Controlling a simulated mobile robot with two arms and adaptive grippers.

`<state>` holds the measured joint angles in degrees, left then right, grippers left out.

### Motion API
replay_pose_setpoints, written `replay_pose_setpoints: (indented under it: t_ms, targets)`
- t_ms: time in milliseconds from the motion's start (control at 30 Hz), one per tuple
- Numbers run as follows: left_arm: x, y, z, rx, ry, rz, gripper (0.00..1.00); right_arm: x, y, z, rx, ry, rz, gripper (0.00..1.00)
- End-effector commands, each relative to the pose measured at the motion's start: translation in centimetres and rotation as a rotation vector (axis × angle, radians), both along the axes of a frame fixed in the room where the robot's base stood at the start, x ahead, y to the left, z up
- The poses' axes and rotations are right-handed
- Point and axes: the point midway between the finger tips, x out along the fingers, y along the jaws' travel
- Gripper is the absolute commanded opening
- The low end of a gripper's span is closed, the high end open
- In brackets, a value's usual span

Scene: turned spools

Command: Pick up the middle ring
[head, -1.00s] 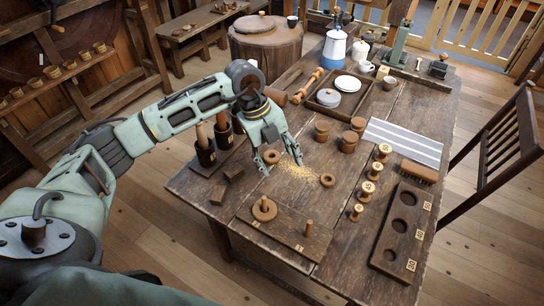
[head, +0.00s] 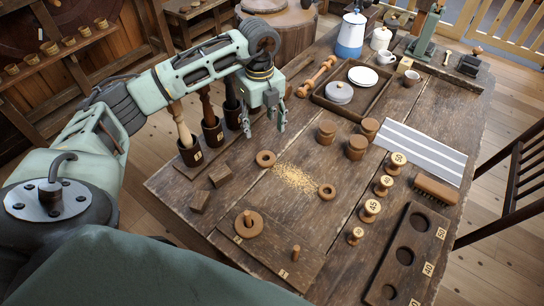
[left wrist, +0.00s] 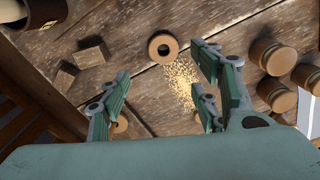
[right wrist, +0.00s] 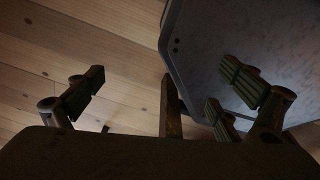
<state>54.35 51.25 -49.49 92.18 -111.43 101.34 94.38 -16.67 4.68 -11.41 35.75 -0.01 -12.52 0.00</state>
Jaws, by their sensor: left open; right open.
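Three wooden rings show in the head view. One ring (head: 265,158) lies flat left of the sawdust, and a smaller ring (head: 327,191) lies flat right of it. A third ring (head: 243,230) sits around a peg on the near board (head: 268,250). My left gripper (head: 266,130) is open and empty, above the table, and appears just beyond the left ring. In the left wrist view that ring (left wrist: 162,38) lies below, just beyond the open fingers. Part of another ring shows behind the left finger. My right gripper (right wrist: 160,85) is open and empty, seen only in its wrist view.
Tool cups (head: 212,131) stand left of my left gripper, with two small blocks (head: 220,175) nearer. Lidded round pots (head: 356,147), numbered spools (head: 370,208) and a board with round recesses (head: 408,255) are to the right. A tray (head: 365,110) stands behind.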

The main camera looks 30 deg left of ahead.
Motion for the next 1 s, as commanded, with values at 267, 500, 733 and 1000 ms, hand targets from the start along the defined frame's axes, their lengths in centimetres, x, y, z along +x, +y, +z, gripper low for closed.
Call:
replay_pose_setpoints:
  t_ms: [267, 500, 733, 1000]
  targets:
    - [0.0, 0.0, -4.3, -0.001, 0.0, -0.001, 0.58, -1.8, 0.2, -4.4, 0.001, 0.025, -0.001, 0.95]
    - [0.0, 0.0, -6.1, -0.001, 0.0, -0.001, 0.58, -1.8, 0.2, -6.0, 0.001, 0.027, -0.001, 0.95]
    - [-0.2, -0.1, -8.2, -0.001, 0.003, -0.001, 0.58, -0.9, 0.3, -5.5, 0.004, 0.012, -0.001, 0.95]
    - [-0.5, -0.5, -12.0, -0.002, 0.003, -0.001, 0.58, -0.9, 0.3, -4.6, 0.003, 0.012, 0.0, 0.95]
